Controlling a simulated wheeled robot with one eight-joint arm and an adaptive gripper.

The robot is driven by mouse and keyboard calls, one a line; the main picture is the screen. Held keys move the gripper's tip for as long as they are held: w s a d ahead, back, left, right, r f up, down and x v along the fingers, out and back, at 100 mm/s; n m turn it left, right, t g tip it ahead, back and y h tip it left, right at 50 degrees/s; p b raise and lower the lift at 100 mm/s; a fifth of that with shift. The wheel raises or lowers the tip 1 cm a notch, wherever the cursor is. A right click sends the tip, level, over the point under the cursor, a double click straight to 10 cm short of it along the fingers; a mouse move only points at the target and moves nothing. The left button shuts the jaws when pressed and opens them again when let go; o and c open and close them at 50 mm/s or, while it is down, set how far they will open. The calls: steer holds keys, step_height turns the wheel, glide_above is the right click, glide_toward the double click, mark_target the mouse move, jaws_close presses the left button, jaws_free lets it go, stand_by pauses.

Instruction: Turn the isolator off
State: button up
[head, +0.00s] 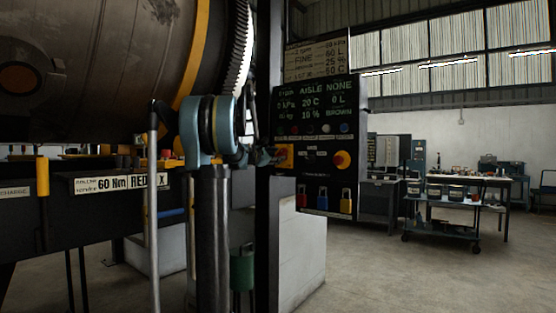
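A dark control panel (318,215) stands right of centre with lit text on its upper part. On its left side is an orange-yellow square plate with a dark red part (285,156), which looks like the isolator switch; its handle position is too small to read. A red knob on a yellow disc (342,160) sits to its right. My gripper (272,157) is at the left edge of the orange plate, small and dark, and partly covers that side. I cannot tell whether it touches or grips the handle, or how its fingers stand.
Red, blue and yellow padlocks (346,201) hang low on the panel. A dark post (268,80) stands close beside my arm. A large drum (90,70) fills the upper left. A trolley (440,208) and bench stand at the right, with clear floor before them.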

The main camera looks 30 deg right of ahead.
steer(key=shift+x, duration=1.7)
steer(key=shift+c, duration=0.2)
jaws_close()
